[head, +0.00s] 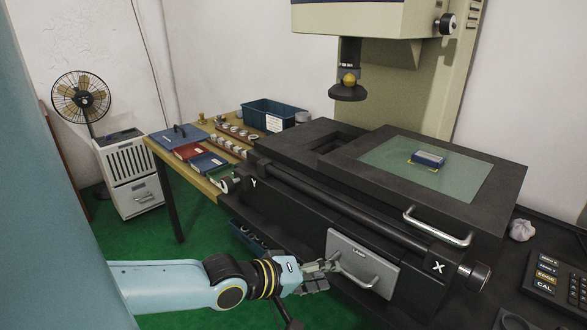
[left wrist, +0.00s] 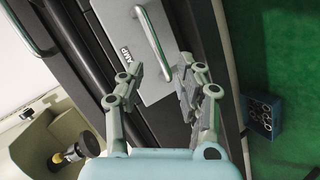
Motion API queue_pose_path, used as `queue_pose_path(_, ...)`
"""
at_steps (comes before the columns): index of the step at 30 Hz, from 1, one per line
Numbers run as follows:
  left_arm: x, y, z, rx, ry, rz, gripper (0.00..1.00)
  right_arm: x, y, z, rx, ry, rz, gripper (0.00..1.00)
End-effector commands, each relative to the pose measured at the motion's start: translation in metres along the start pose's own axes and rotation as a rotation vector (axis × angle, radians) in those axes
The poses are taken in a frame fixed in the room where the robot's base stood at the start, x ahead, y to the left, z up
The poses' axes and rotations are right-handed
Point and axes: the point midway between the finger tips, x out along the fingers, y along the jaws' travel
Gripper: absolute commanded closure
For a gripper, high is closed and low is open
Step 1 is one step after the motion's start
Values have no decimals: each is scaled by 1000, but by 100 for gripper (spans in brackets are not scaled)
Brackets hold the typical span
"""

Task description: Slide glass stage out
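The glass stage is a dark top with a greenish glass plate (head: 395,165) in it, and a small blue block (head: 428,157) lies on the glass. A silver bar handle (head: 437,229) is fixed at the stage's front edge, near the X mark. Below it is a grey panel labelled LAMP (head: 375,262) with its own bar handle (head: 352,277); this handle also shows in the left wrist view (left wrist: 153,42). My left gripper (head: 325,273) is at the panel's left side, close to the panel handle. In the left wrist view its fingers (left wrist: 163,72) are apart and empty. My right gripper is out of view.
A round knob (head: 474,277) sticks out at the stage's right front. A bench with boxes (head: 188,150) and a blue bin (head: 272,115) stands at left. A crate of rings (left wrist: 261,112) is low beside the machine. A keypad (head: 562,278) is at right.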

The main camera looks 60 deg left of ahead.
Motion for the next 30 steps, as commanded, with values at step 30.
queue_pose_path(30,2,-133,29,322,-49,-260,65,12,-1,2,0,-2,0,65)
